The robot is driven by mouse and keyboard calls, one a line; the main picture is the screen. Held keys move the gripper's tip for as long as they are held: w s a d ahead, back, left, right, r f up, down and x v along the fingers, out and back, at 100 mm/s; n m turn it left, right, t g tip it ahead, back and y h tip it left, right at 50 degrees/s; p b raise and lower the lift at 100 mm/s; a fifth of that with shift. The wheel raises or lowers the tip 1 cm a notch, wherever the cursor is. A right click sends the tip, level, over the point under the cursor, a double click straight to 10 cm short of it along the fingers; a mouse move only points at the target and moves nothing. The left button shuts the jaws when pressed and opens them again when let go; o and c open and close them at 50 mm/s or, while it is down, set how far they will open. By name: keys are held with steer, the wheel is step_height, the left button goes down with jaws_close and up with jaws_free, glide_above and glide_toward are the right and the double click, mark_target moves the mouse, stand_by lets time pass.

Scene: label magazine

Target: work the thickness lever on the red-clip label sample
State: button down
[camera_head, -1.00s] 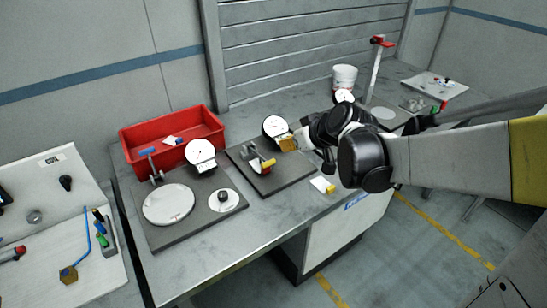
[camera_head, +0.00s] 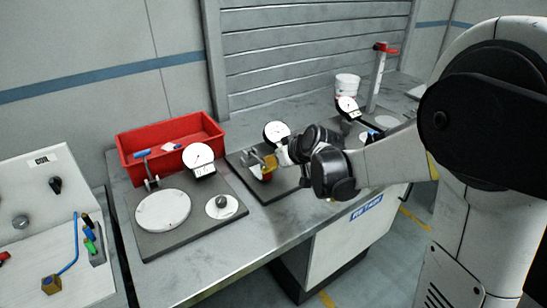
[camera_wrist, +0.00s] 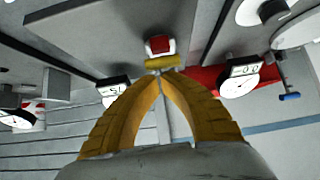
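The red-clip label sample (camera_head: 267,176) is at the middle gauge station, small and partly covered in the head view. In the wrist view its red part with a white edge (camera_wrist: 160,45) lies just past my fingertips. A yellow lever handle (camera_wrist: 162,62) lies crosswise between the fingertips and the red part; it also shows in the head view (camera_head: 270,162). My gripper (camera_wrist: 166,73) has its yellow fingertips drawn together beside this handle. I cannot tell whether they touch it. The middle dial gauge (camera_head: 277,133) stands behind; its display shows in the wrist view (camera_wrist: 114,91).
The left station has a dial gauge (camera_head: 198,155), a blue-handled lever (camera_head: 142,154) and a round white plate (camera_head: 163,210). A red bin (camera_head: 150,138) stands behind. Another gauge (camera_head: 347,108) and a white bucket (camera_head: 347,84) are to the right. The bench front (camera_head: 215,245) is clear.

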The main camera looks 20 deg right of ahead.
stand_by(0.3)
step_height(320, 180, down, 2)
steer(key=shift+s+f+b, duration=0.15)
steer(key=shift+b, duration=0.5)
steer(key=w+r+p+v, duration=0.1)
steer(key=r+p+v, duration=0.1)
steer(key=p+v, duration=0.8)
steer(key=s+r+m+g+h+b, duration=0.1)
steer(key=s, duration=1.1)
steer(key=s+a+r+m+g+h+b, duration=0.1)
steer(key=s+m+h+b, duration=0.1)
steer(key=s, duration=1)
steer(key=shift+s+r+m+g+b, duration=0.2)
steer(key=shift+s+m+g+b, duration=0.1)
